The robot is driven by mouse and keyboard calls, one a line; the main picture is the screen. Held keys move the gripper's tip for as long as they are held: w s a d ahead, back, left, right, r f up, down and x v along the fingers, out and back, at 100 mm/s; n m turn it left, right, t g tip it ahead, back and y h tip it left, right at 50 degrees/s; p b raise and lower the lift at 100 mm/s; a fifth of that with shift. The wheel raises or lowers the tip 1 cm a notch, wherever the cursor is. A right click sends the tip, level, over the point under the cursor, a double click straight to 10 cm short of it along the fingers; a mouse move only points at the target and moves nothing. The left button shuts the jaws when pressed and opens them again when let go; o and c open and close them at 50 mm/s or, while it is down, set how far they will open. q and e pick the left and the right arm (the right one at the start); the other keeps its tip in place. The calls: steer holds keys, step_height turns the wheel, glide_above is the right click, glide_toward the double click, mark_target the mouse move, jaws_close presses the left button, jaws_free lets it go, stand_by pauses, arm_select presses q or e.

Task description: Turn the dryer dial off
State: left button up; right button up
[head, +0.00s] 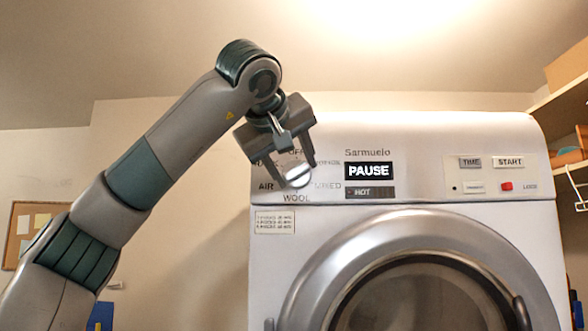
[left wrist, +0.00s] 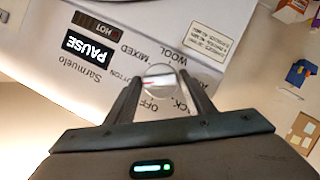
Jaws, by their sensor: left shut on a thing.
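The dryer (head: 400,215) is white with a round glass door. Its dial (head: 299,178) is a silver knob at the left of the control panel, ringed by labels such as OFF, WOOL, AIR and MIXED. My left gripper (head: 297,172) reaches down over the dial from above, its two fingers on either side, and is shut on it. In the left wrist view the dial (left wrist: 160,82) sits between the two dark fingertips, with a small red mark on its face. The fingers and palm hide some labels. The display (head: 369,171) reads PAUSE. My right gripper is not in view.
A START label and red button (head: 506,186) are at the panel's right. A shelf (head: 560,98) with boxes stands at the far right. A cork board (head: 26,228) hangs on the left wall.

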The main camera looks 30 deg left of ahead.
arm_select(q)
steer(key=n+b, duration=0.1)
steer(key=b, duration=0.1)
steer(key=n+t+h+b, duration=0.1)
steer(key=n, duration=0.1)
steer(key=shift+a+f+t+b, duration=0.1)
steer(key=shift+f+t+b, duration=0.2)
steer(key=shift+f+b, duration=0.1)
steer(key=n+t+h+b, duration=0.1)
steer(key=n+t+b, duration=0.1)
steer(key=n+b, duration=0.2)
steer(key=shift+f, duration=0.15)
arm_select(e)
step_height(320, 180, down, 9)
arm_select(q)
steer(key=shift+s+r+n+t+b, duration=0.15)
steer(key=shift+n+t+b, duration=0.25)
steer(key=shift+n+b, duration=0.6)
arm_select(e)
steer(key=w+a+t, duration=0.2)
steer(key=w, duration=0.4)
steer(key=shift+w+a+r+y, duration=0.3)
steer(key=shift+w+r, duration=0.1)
arm_select(q)
steer(key=o, duration=0.9)
steer(key=shift+s, duration=0.1)
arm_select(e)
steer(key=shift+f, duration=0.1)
